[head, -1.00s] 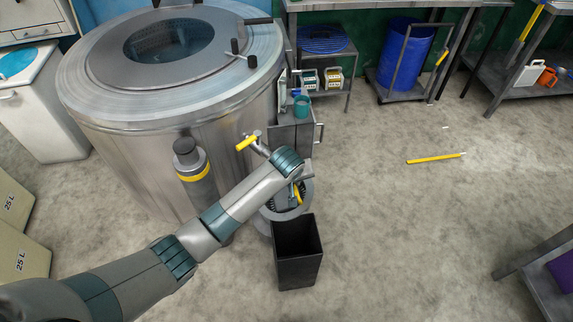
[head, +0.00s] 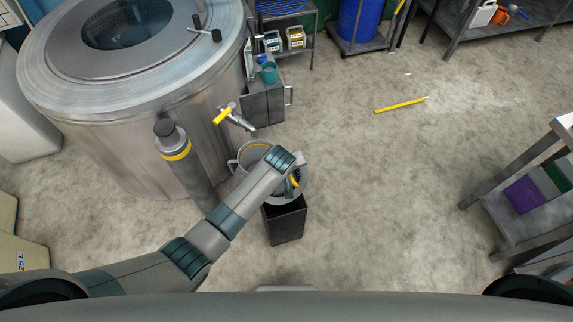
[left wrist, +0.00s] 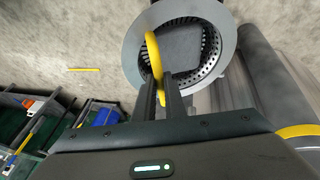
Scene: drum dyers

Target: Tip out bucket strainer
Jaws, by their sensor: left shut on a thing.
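My left gripper (left wrist: 160,92) is shut on the yellow handle (left wrist: 154,62) of the strainer. The strainer is a round grey basket with a wide rim (left wrist: 228,38) and perforated walls, and it also shows in the head view (head: 303,186). A flat grey mass lies within its ring; I cannot tell what it is. In the head view the strainer is over the open top of a black bin (head: 285,226), hiding most of the opening. The grey bucket (head: 243,160) stands behind my wrist, by the drum, partly hidden. My right gripper is not in view.
The large steel drum (head: 110,135) with a yellow-handled tap (head: 223,115) stands behind and left. A dark pipe with a yellow band (head: 175,150) rises beside it. A yellow stick (head: 400,105) lies on otherwise clear floor at right. A metal table (head: 520,170) stands far right.

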